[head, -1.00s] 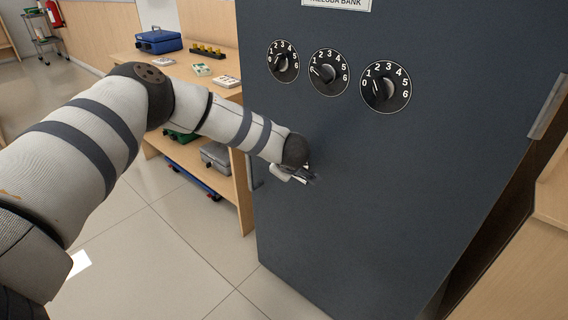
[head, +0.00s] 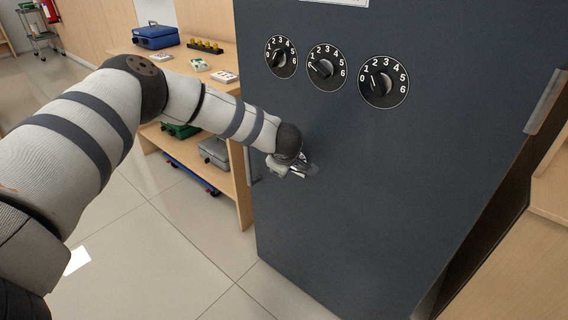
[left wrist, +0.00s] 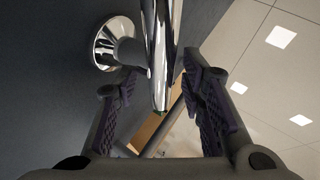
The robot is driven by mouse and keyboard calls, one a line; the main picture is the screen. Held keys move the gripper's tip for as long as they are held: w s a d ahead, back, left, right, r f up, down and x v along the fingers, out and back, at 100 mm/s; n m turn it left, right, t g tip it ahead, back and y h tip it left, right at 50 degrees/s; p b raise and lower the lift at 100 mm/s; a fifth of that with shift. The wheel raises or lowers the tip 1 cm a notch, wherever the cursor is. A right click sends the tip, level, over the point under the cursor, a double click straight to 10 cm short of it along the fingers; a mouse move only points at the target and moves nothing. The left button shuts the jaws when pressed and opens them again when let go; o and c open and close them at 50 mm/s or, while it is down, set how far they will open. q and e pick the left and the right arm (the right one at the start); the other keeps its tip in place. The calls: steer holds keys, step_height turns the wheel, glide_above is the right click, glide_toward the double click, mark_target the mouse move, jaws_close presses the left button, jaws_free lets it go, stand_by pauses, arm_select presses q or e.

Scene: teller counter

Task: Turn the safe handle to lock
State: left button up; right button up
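The dark grey safe (head: 400,190) fills the right of the head view. Its shiny chrome handle (left wrist: 162,50) shows in the left wrist view, with a round mount (left wrist: 112,45) on the door. My left gripper (head: 304,170) is at the safe's front, below the dials, and largely hides the handle in the head view. In the left wrist view my left gripper (left wrist: 160,103) is open. The bar's end lies between its two dark fingers, with a visible gap on each side. My right gripper is not in view.
Three black numbered dials, including the right one (head: 384,82), sit above my gripper. A wooden shelf table (head: 225,77) stands left of the safe, holding a blue cash box (head: 156,37). A wooden counter (head: 540,225) is at the right. The tiled floor (head: 165,245) is clear.

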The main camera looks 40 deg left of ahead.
arm_select(q)
steer(key=v, duration=1.2)
steer(key=shift+s, duration=0.1)
steer(key=s+d+f+m+g+h+p, duration=0.1)
steer(key=s+d+f+m+h, duration=0.1)
steer(key=s+d+f+m, duration=0.45)
steer(key=s+d+f+m+h+p, duration=0.1)
steer(key=s+d+f+m, duration=0.3)
steer(key=s+f, duration=0.6)
steer(key=s+f+m+g+h+p, duration=0.1)
steer(key=s+m+g, duration=0.7)
steer(key=s, duration=2.2)
steer(key=shift+s+d+f+h+p, duration=0.3)
steer(key=shift+d+f+h+p, duration=0.1)
steer(key=shift+f, duration=0.45)
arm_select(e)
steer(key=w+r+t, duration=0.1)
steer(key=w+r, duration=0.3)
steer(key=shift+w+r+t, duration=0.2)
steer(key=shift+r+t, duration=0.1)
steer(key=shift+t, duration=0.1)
